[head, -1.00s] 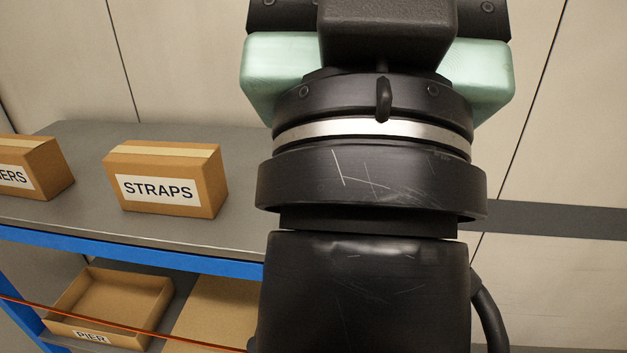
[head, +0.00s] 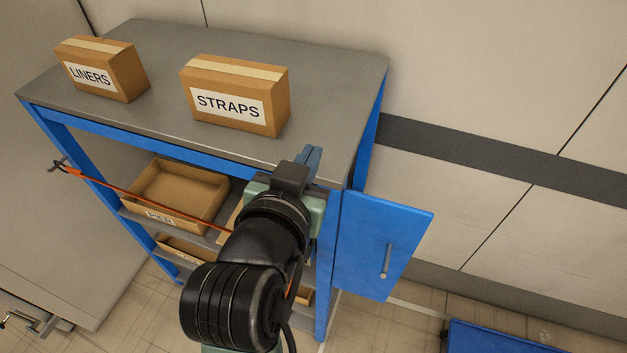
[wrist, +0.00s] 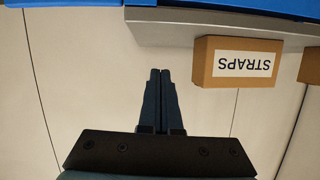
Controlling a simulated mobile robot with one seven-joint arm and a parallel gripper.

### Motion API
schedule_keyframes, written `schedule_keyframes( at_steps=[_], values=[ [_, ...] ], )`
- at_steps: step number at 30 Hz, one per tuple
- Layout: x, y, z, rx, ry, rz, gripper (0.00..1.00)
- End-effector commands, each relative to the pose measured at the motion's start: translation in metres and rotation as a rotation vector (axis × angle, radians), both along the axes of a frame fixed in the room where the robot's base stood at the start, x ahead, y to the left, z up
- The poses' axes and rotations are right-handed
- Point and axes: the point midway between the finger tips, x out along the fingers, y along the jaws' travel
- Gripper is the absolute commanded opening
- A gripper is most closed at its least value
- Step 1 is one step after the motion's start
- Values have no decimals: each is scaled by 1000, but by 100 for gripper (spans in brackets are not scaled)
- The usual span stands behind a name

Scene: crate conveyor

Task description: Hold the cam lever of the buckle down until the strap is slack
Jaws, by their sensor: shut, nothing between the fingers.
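An orange strap (head: 120,190) runs across the front of the blue rack, from a dark hook (head: 60,165) at the left post to behind my arm. It looks straight in the part that shows. The buckle and its cam lever are not visible in either view; my arm covers the strap's right part. My gripper (head: 309,156) is beside the rack top's front right corner in the head view. In the wrist view its dark blue fingers (wrist: 160,75) are together with nothing between them, and neither strap nor buckle shows there.
Boxes marked STRAPS (head: 236,92) and LINERS (head: 103,68) stand on the grey rack top (head: 340,75). An open cardboard bin (head: 180,190) sits on the shelf below. A blue panel with a handle (head: 382,245) stands at the rack's right. Bare wall lies beyond it.

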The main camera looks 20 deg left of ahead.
Motion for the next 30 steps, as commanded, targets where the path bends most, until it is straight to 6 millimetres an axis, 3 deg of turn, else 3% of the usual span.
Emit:
schedule_keyframes(
  at_steps=[1, 3, 6, 8, 12, 21, 30],
  values=[
    [-19, 10, -30, -16, 132, -5, 0],
    [-45, 17, -67, -36, 268, -22, 0],
    [-75, 21, -102, -60, 398, -46, 0],
    [-87, 21, -114, -72, 443, -58, 0],
    [-96, 22, -124, -80, 479, -65, 0],
    [-94, 22, -124, -79, 475, -66, 0],
    [-65, 20, -151, -81, 475, -67, 0]
  ],
)
